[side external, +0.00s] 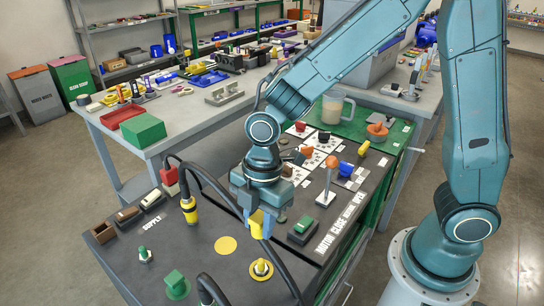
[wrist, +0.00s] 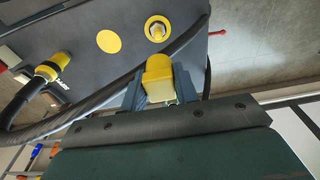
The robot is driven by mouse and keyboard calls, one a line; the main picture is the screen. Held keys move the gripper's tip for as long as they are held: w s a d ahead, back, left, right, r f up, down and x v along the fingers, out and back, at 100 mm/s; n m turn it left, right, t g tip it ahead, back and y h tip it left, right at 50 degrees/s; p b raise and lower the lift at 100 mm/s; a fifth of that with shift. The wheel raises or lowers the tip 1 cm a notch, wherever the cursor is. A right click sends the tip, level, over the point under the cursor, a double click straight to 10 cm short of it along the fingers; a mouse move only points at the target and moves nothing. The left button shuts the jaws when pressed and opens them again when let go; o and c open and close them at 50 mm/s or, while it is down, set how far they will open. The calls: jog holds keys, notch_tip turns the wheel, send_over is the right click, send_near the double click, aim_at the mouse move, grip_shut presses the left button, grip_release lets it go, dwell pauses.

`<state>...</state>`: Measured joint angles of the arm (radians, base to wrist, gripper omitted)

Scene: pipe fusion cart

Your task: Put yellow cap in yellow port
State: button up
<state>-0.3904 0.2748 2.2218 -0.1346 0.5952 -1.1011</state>
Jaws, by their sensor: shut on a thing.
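The yellow cap (side external: 257,223) is held between the blue fingers of my gripper (side external: 259,216), above the dark cart top. In the wrist view, the yellow cap (wrist: 158,77) sits between both fingers of my gripper (wrist: 157,88), its lower part pale. A yellow-ringed port with a pale centre stub (side external: 261,268) is on the cart top, nearer the side camera than the cap. This port also shows in the wrist view (wrist: 156,29), beyond the cap and apart from it. A flat yellow disc (side external: 226,245) lies beside the port.
A thick black cable (side external: 205,178) arches close beside my gripper. A yellow connector (side external: 189,211) stands to the left. A green block (side external: 301,230) stands to the right.

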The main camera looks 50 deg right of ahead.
aim_at(260, 261)
notch_tip(260, 261, down, 9)
jog(key=shift+r, duration=0.2)
jog(key=shift+f, duration=0.1)
jog(key=shift+f, duration=1.8)
jog(key=shift+f, duration=0.1)
jog(key=o, duration=0.9)
jog(key=shift+o, duration=0.2)
jog(key=shift+d+r, duration=0.25)
jog(key=shift+r, duration=1.8)
jog(key=shift+d+r, duration=0.25)
jog(key=shift+r, duration=1.75)
jog(key=shift+d+r, duration=0.25)
jog(key=shift+r, duration=1.8)
